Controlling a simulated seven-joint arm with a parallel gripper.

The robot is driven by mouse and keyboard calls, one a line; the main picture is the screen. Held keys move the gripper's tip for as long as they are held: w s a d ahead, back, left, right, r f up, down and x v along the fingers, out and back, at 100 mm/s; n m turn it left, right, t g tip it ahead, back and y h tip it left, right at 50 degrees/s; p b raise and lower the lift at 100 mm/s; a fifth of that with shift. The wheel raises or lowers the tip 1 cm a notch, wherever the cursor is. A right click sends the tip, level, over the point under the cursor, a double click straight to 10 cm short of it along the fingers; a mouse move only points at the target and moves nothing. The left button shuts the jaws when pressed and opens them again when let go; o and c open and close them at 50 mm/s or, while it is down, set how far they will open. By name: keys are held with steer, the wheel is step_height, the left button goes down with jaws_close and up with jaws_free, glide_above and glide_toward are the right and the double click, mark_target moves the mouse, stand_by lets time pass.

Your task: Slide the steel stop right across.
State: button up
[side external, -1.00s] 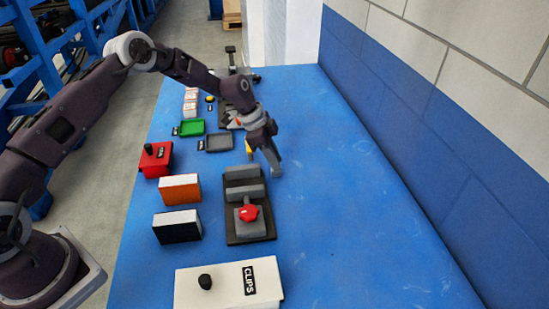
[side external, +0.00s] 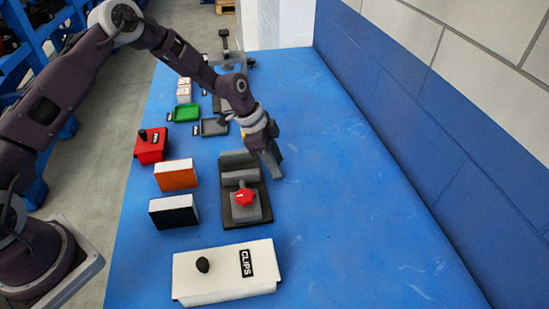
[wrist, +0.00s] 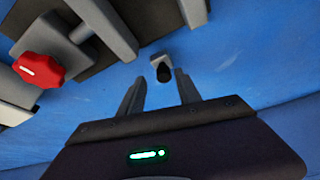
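My gripper (side external: 276,170) is low over the blue table at the right edge of the clamp fixture. In the wrist view its two fingers (wrist: 160,92) are apart with nothing between them. A small pale metal block with a black knob (wrist: 162,68) lies just beyond the fingertips, apart from them; it may be the steel stop, but I cannot be sure. The side view does not show it, perhaps because my gripper hides it. The fixture has a dark base plate (side external: 233,220), grey bars (side external: 240,178) and a red knob (side external: 244,197), which also shows in the wrist view (wrist: 40,69).
Left of the fixture stand an orange-fronted block (side external: 176,176), a black-fronted block (side external: 174,212) and a red box (side external: 150,148). The white CLIPS box (side external: 222,272) is in front. Green (side external: 186,112) and grey (side external: 215,127) trays lie behind. The table's right side is clear.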

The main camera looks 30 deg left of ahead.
steer(key=shift+w+a, duration=0.1)
steer(key=s+a+r+n+y, duration=0.15)
steer(key=s+r, duration=0.35)
steer(key=r, duration=0.5)
steer(key=s+a+r+n+y, duration=0.1)
steer(key=s+a+r, duration=0.3)
steer(key=r, duration=0.6)
steer(key=s+r+n+t, duration=0.1)
steer(key=s+r+n, duration=0.2)
steer(key=s, duration=0.6)
steer(key=s+a+r+n+t+y, duration=0.1)
steer(key=s+r+n, duration=0.2)
steer(key=s, duration=0.6)
steer(key=s+a+r+n+t, duration=0.1)
steer(key=s+r+n, duration=0.2)
steer(key=s, duration=0.6)
steer(key=shift+r, duration=0.2)
steer(key=shift+a+n, duration=0.1)
steer(key=shift+n, duration=0.15)
